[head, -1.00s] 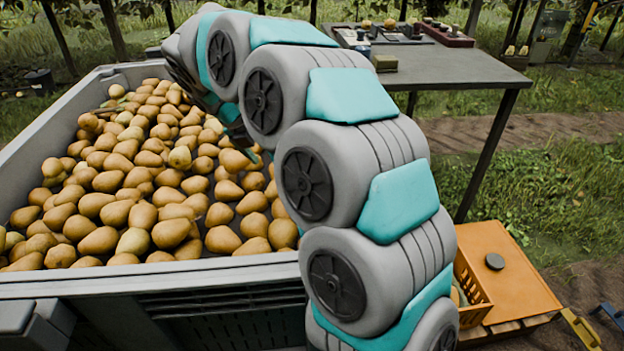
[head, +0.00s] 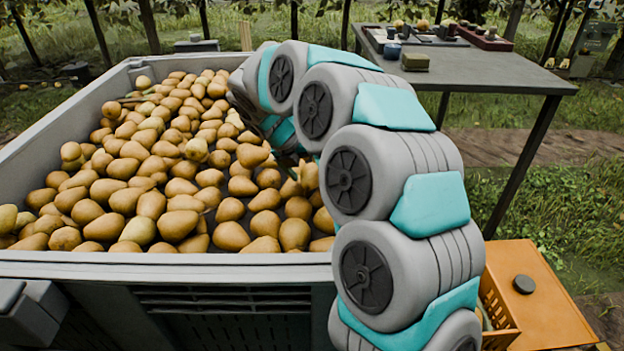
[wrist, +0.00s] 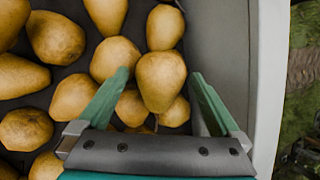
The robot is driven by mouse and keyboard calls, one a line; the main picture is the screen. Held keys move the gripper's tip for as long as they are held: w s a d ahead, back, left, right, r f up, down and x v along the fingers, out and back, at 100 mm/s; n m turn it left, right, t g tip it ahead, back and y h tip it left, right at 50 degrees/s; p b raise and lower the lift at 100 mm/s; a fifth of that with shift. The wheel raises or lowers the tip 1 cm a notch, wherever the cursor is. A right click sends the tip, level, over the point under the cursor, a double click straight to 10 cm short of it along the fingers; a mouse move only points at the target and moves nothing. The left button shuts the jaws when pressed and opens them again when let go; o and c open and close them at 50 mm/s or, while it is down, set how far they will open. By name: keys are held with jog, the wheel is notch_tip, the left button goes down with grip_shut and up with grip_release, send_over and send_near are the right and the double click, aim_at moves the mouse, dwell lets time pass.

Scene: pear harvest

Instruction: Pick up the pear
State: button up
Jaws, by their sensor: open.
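Many yellow-brown pears lie in a large grey bin (head: 165,257), which fills the left of the head view. In the wrist view, one pear (wrist: 160,80) lies between the two green fingers of my gripper (wrist: 160,74), with its wider end toward the top. My gripper is open, with a finger on either side of this pear and visible gaps. Other pears lie partly under it and beside the left finger. In the head view my arm hides most of my gripper over the bin's right side.
The bin's right wall (wrist: 255,85) runs close to my right finger. A dark table (head: 480,72) with small items stands behind, at right. An orange crate (head: 497,310) and an orange surface (head: 545,290) with a dark round object are at lower right.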

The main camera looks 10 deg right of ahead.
jog(key=shift+f, duration=0.15)
jog(key=shift+c, duration=0.2)
jog(key=c, duration=1.4)
